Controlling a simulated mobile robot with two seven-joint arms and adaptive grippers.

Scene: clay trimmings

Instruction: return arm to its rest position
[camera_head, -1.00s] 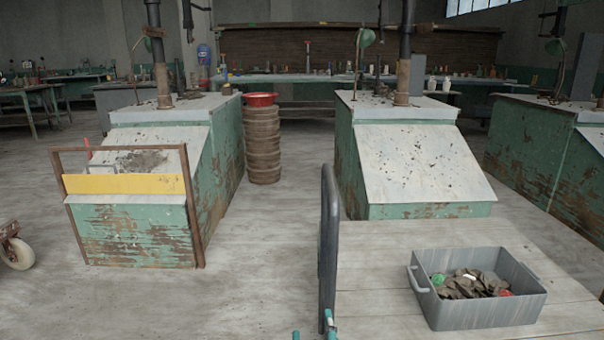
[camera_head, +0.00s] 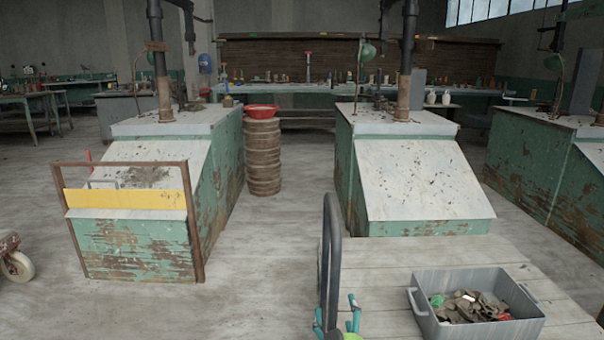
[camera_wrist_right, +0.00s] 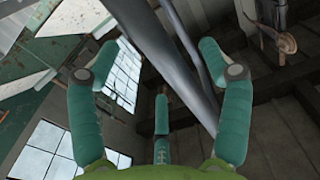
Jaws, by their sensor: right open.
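My right gripper (camera_head: 336,308) shows at the bottom edge of the head view, close by the dark upright handle. Its teal fingers are spread apart. In the right wrist view the gripper (camera_wrist_right: 160,70) is open, with nothing held between its fingers. A thick grey bar (camera_wrist_right: 165,55) crosses diagonally behind the fingers; I cannot tell whether they touch it. My left gripper is in neither view.
A grey bin (camera_head: 428,318) with clay scraps stands on a pale plank top (camera_head: 390,265) at lower right. A dark curved handle (camera_head: 331,260) rises at the planks' left edge. Green benches (camera_head: 415,180) stand beyond. The floor (camera_head: 255,260) at centre left is clear.

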